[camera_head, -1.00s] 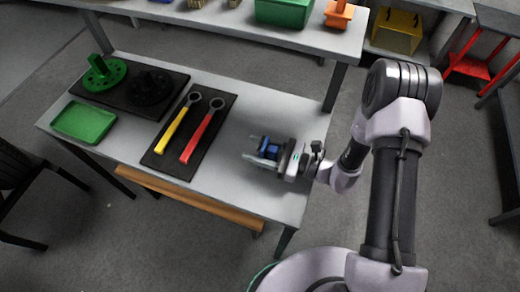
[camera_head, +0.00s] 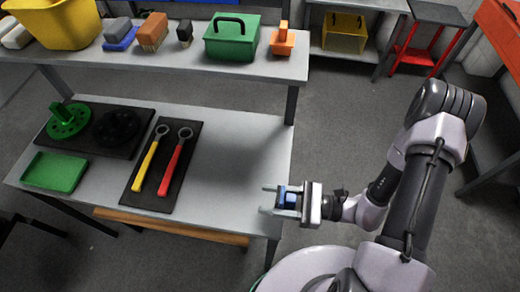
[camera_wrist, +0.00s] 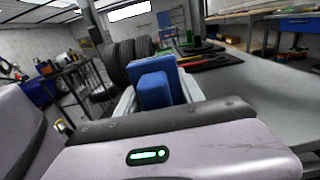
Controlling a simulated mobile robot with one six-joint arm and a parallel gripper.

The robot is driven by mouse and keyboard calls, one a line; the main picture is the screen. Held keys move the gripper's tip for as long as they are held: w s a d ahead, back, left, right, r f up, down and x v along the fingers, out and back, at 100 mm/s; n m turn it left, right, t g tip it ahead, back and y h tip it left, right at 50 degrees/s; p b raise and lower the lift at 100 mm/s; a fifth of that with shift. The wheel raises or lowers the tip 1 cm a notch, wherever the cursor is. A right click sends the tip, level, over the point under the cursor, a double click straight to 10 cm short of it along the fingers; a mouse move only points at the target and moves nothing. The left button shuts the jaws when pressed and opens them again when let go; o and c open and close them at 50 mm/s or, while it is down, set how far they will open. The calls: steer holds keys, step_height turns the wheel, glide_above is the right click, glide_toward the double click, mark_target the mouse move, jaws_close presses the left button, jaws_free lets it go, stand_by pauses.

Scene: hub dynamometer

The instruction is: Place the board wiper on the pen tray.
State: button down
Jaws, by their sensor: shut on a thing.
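My gripper (camera_head: 268,200) is shut on a small blue block (camera_head: 289,196), likely the board wiper, near the right front corner of the grey table. In the wrist view the blue block (camera_wrist: 155,88) stands up between the pale fingers, partly hidden by the gripper body. A shallow green tray (camera_head: 54,171) lies on the table's left end. I cannot tell whether it is the pen tray; nothing else in view is clearly one.
A yellow and a red wrench (camera_head: 173,165) lie on a dark mat on the table (camera_head: 235,150). Green and black hubs sit behind left. A raised shelf (camera_head: 190,62) holds a green toolbox (camera_head: 231,40), brushes and a yellow bin. The table's right part is clear.

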steer(key=w+d+r+m+t+h, duration=0.3)
steer(key=w+d+m+t+h, duration=0.1)
steer(key=w, duration=0.5)
steer(key=w+d+r+m+t+h+b, duration=0.1)
steer(key=w+d+r+m+t+h, duration=0.2)
steer(key=w+d+m+t+h, duration=0.2)
steer(key=w+d+m+t, duration=0.2)
steer(key=w+d+t, duration=0.1)
steer(key=d+t, duration=0.1)
steer(key=shift+w+d+m+t+h, duration=0.3)
steer(key=shift+w+t, duration=0.1)
steer(key=shift+t, duration=0.4)
steer(key=shift+a, duration=0.1)
